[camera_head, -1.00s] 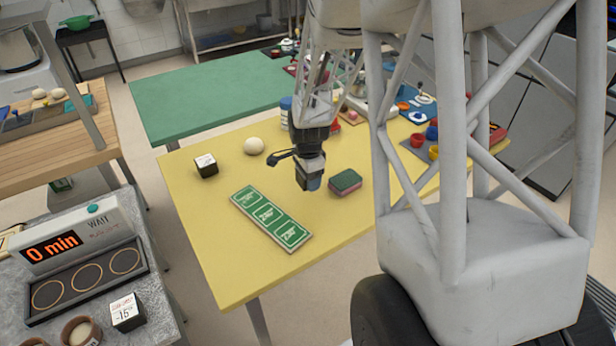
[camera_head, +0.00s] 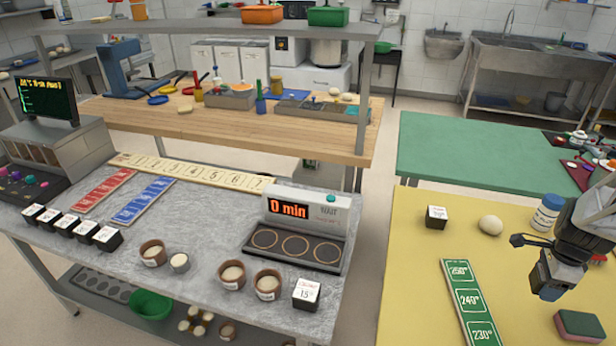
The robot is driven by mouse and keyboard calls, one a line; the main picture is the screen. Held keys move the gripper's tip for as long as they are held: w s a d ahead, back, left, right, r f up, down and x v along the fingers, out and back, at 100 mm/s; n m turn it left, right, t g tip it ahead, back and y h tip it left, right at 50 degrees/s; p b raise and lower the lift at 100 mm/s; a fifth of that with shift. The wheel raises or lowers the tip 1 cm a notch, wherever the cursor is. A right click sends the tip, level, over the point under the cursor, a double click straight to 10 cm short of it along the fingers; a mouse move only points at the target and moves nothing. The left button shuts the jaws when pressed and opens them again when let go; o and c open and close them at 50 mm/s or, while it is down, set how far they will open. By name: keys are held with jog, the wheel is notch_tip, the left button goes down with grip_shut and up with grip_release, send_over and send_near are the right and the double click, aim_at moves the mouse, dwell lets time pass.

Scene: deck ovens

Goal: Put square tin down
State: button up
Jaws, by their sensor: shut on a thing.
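My gripper (camera_head: 562,268) is at the right edge of the view, above the yellow table (camera_head: 412,290). It points down, shut on a small dark square tin (camera_head: 556,280) whose upper part the fingers partly hide. I cannot tell how far the tin is above the table. Similar black square tins with white tops stand elsewhere: one on the yellow table (camera_head: 436,218), one labelled 15 at the grey counter's front right (camera_head: 306,294), and several in a row at the counter's left (camera_head: 70,228). A green card strip (camera_head: 468,300) marked 250, 240 and 230 lies left of my gripper.
A pale dough ball (camera_head: 490,225), a blue-and-white jar (camera_head: 547,212) and a green-and-pink sponge (camera_head: 580,325) surround my gripper. The grey counter (camera_head: 215,215) holds a timer (camera_head: 300,212) reading 0 min and several round brown pots (camera_head: 232,274). Yellow tabletop left of the strip is bare.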

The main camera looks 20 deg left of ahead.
notch_tip(320, 180, up, 7)
jog(key=shift+a+r, duration=0.1)
jog(key=shift+r, duration=0.05)
jog(key=w+a+n, duration=0.4)
jog(key=a, duration=0.9)
jog(key=w+a+n, duration=0.3)
jog(key=w+a, duration=0.1)
jog(key=a, duration=0.9)
jog(key=w+a+n, duration=0.4)
jog(key=w+a, duration=0.1)
jog(key=a, duration=0.9)
jog(key=s+a+n, duration=0.3)
jog(key=s+a, duration=0.1)
jog(key=a, duration=0.8)
jog(key=s+a+n, duration=0.2)
jog(key=s+a, duration=0.2)
jog(key=a, duration=0.8)
jog(key=s+a+n, duration=0.3)
jog(key=s+a, duration=0.1)
jog(key=a, duration=0.7)
jog(key=f, duration=1)
jog(key=shift+s+a, duration=0.25)
jog(key=shift+a, duration=0.15)
jog(key=shift+f, duration=0.65)
